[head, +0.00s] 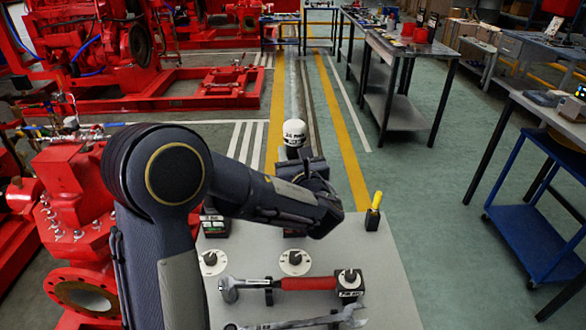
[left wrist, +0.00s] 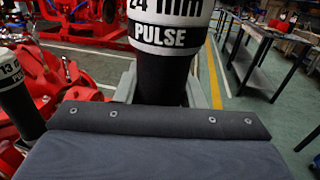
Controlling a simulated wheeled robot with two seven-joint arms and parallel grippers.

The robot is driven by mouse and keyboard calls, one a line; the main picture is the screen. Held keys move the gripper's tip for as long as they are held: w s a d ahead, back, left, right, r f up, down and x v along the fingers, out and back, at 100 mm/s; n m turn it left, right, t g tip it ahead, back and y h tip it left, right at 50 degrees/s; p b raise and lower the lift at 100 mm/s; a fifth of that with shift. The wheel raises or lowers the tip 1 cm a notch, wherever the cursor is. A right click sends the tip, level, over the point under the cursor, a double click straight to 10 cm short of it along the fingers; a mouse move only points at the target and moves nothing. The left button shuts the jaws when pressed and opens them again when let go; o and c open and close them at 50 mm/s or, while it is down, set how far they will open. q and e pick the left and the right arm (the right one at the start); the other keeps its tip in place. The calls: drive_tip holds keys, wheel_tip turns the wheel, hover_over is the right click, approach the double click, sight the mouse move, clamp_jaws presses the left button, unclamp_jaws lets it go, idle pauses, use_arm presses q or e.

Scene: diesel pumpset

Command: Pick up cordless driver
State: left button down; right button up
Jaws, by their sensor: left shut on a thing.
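An upright driver (head: 294,132), with a white top and black body, rises out of my left gripper (head: 305,172) above the grey table (head: 385,280). A second tool marked 13 (left wrist: 14,85) stands at the left of the wrist view. My forearm hides part of the table in the head view. My right gripper is not in view.
A red engine (head: 85,200) is close on the left. Open floor lies right of the table.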

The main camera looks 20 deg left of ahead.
sight(293, 120)
use_arm(q)
wheel_tip(293, 120, up, 10)
drive_tip(key=shift+r+p, duration=0.2)
drive_tip(key=shift+p, duration=0.3)
